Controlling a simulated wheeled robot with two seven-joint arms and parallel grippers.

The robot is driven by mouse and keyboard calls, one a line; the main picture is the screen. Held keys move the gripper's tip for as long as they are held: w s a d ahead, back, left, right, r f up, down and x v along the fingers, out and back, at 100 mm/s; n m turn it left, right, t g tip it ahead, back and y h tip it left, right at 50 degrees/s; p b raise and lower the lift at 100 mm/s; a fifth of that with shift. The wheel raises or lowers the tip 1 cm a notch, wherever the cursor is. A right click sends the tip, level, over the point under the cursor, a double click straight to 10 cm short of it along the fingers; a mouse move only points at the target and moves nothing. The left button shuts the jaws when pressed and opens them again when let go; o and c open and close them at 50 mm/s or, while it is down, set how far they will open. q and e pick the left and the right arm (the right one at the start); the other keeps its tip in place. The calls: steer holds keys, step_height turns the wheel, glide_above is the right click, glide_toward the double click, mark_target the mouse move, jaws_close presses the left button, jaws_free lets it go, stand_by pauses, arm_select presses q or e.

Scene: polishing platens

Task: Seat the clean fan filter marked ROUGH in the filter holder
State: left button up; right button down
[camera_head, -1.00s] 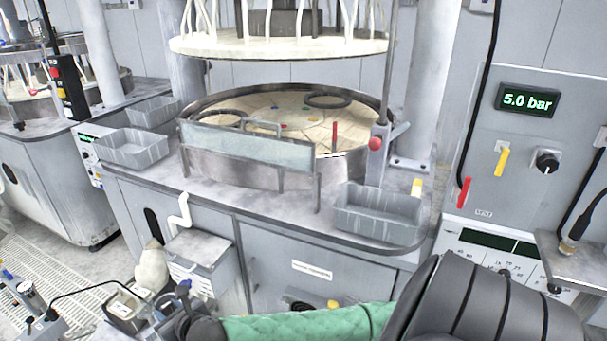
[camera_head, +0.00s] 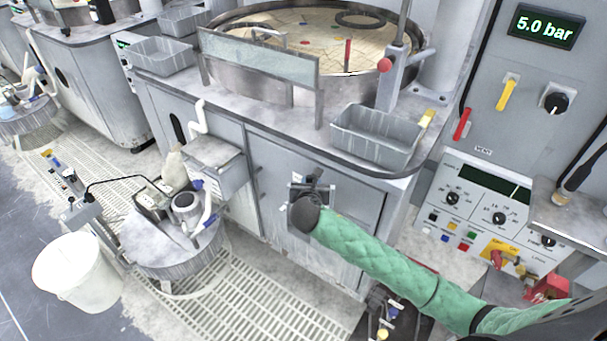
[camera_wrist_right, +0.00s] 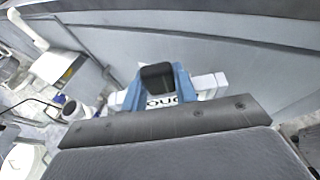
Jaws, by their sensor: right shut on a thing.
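My right gripper (camera_head: 316,182) is at the end of the green-sleeved arm in the head view, in front of the grey cabinet door. In the right wrist view the blue fingers (camera_wrist_right: 155,90) are shut on a white filter (camera_wrist_right: 205,84). Part of its dark lettering shows between the fingers, reading about "OUG"; the rest is covered by the gripper. The filter is hard to make out in the head view. I cannot pick out the filter holder with certainty. My left gripper is not in view.
A round polishing machine (camera_head: 262,84) stands on the cabinet. A grey bin (camera_head: 375,137) sits on its front ledge. A drum-like stand (camera_head: 170,260) with tools and a white bucket (camera_head: 75,272) are at lower left. A control panel (camera_head: 475,215) is at right.

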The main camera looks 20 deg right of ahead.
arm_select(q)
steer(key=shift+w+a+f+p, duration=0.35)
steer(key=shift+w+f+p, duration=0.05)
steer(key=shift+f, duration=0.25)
arm_select(e)
steer(key=w+f+m+g+h, duration=0.4)
steer(key=w+f, duration=0.4)
steer(key=f, duration=0.2)
steer(key=shift+w+a+f+m+h, duration=0.15)
steer(key=shift+w+a+m+h, duration=0.25)
steer(key=shift+m+h, duration=0.5)
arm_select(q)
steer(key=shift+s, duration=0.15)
